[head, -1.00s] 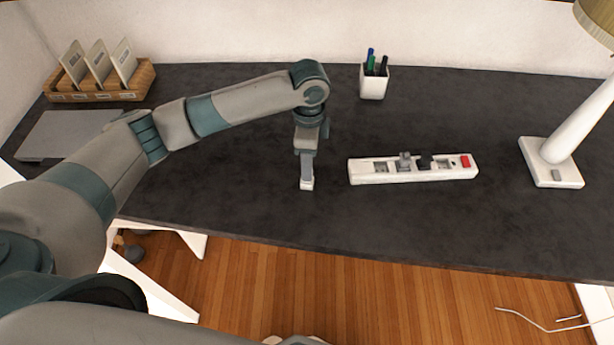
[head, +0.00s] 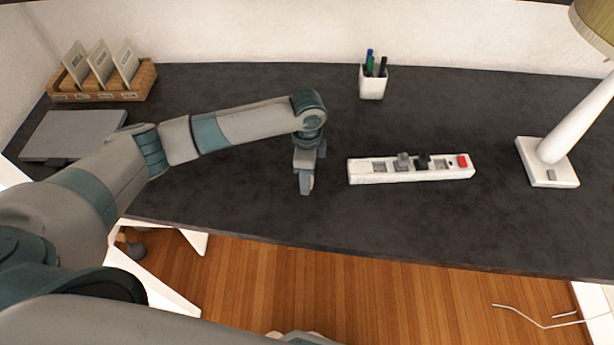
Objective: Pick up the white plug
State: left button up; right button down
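My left gripper (head: 305,184) points down at the middle of the dark desk (head: 230,180), left of the power strip. I see it nearly edge-on, with one grey finger in front, so its opening does not show. I cannot make out a separate white plug; anything between or behind the fingers is hidden. The white power strip (head: 362,178) lies to the right of the gripper, apart from it. A grey plug (head: 403,160) and a black plug (head: 422,161) sit on the strip, with a red switch (head: 463,161) at its right end. My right gripper is not in view.
A white pen cup (head: 373,88) stands at the back. A white lamp (head: 548,175) stands at the right. A basket with cards (head: 143,82) and a grey closed laptop-like slab (head: 75,132) are at the left. The desk's front middle is clear.

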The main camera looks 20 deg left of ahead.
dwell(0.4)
pick_arm(q)
jog(key=c, duration=1.1)
jog(key=shift+r, duration=0.15)
jog(key=shift+w+r+b, duration=0.1)
jog(key=shift+r+b, duration=0.3)
jog(key=shift+r, duration=0.2)
notch_tip(320, 180, up, 2)
jog(key=shift+r+b, duration=0.25)
jog(key=shift+b, duration=0.3)
jog(key=d+r+b, duration=0.1)
jog(key=d+r, duration=0.1)
jog(key=d, duration=0.2)
jog(key=d+r+b, duration=0.1)
jog(key=d+r, duration=0.1)
jog(key=d, duration=0.1)
jog(key=d+r+b, duration=0.1)
jog(key=d+r, duration=0.2)
jog(key=d, duration=0.1)
jog(key=shift+s+d, duration=0.3)
jog(key=shift+d, duration=0.05)
